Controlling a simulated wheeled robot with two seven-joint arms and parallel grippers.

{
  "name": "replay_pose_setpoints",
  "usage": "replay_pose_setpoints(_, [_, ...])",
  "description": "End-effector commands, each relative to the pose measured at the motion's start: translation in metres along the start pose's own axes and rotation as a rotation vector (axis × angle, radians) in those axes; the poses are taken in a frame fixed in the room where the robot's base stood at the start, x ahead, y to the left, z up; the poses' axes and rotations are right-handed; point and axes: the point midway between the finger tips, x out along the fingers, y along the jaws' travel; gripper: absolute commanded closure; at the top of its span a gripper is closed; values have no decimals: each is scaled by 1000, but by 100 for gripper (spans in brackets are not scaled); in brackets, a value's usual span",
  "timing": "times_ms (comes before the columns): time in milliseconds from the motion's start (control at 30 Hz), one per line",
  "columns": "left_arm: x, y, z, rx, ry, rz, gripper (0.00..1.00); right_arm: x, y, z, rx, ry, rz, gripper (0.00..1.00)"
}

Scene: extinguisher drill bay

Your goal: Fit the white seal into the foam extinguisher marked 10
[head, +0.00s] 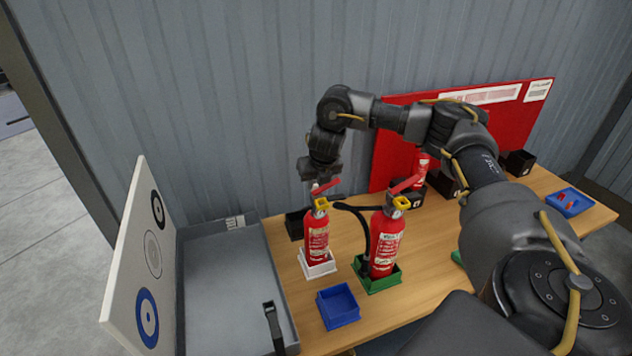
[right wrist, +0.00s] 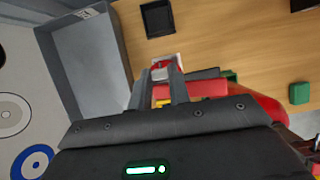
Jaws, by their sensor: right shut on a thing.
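Two red extinguishers stand upright on the table in the head view: one (head: 318,238) in a white holder (head: 318,270), one (head: 386,242) in a green holder (head: 382,284). Both have yellow parts and red levers on top. Their labels are too small to read, so I cannot tell which is marked 10. My right gripper (head: 317,181) is above the top of the extinguisher in the white holder, shut on the small white seal (head: 315,187). The seal is mostly hidden by the fingers; I cannot tell whether it touches the extinguisher. My left gripper is not in view.
An open grey case (head: 225,285) lies at left, its lid bearing ring marks. An empty blue bin (head: 338,306) is in front. Black boxes (head: 295,224) and a red board (head: 395,150) stand behind. A blue tray (head: 569,202) with red pieces is at right.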

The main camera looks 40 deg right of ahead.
Motion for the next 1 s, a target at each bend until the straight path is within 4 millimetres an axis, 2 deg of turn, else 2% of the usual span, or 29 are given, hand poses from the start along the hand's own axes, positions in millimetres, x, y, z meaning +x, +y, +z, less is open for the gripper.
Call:
replay_pose_setpoints(133, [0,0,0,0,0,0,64,0,0,0,0,-1,0,100])
replay_pose_setpoints(167, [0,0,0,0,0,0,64,0,0,0,1,-1,0,80])
replay_pose_setpoints(300, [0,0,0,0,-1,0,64,0,0,0,1,-1,0,62])
replay_pose_setpoints(367, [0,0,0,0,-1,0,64,0,0,0,0,-1,0,56])
replay_pose_setpoints(600, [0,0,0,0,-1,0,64,0,0,0,0,-1,0,56])
replay_pose_setpoints(733, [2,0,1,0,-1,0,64,-8,1,1,0,-3,3,56])
replay_pose_setpoints(867, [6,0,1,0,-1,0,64,-28,1,1,-1,-5,3,56])
replay_pose_setpoints(1000, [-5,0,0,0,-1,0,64,-59,0,3,-2,-7,1,56])
